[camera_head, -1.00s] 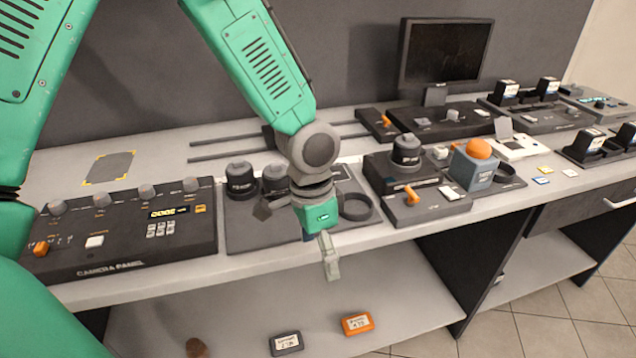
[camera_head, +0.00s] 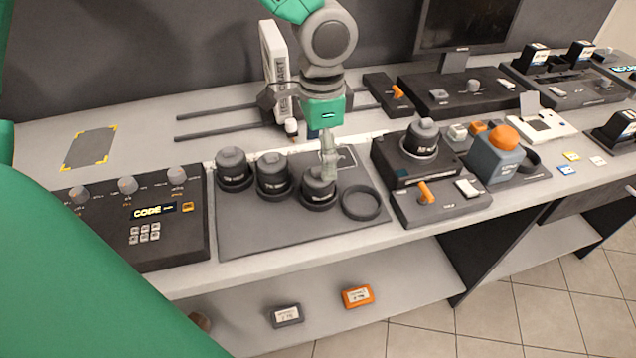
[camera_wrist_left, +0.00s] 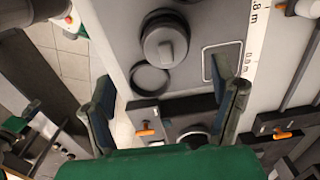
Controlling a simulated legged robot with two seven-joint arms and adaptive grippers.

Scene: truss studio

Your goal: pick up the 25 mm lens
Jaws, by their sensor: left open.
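Three dark cylindrical lenses stand upright on the grey mat (camera_head: 255,232): a left lens (camera_head: 233,168), a middle lens (camera_head: 272,176) and a right lens (camera_head: 318,190). Their small labels are too blurred to tell which is the 25 mm one. My left gripper (camera_head: 327,160) points down over the right lens, with a finger overlapping its top in the head view. In the left wrist view the open gripper (camera_wrist_left: 163,75) has its fingers wide apart, and a lens (camera_wrist_left: 165,42) lies just beyond the fingertips. No lens is held. My right gripper is not in view.
An empty dark ring (camera_head: 361,203) lies right of the right lens. A dark unit with another lens (camera_head: 423,137) on it stands further right. The camera panel (camera_head: 130,225) is at the left. A white test chart box (camera_head: 275,70) stands behind, by the rails.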

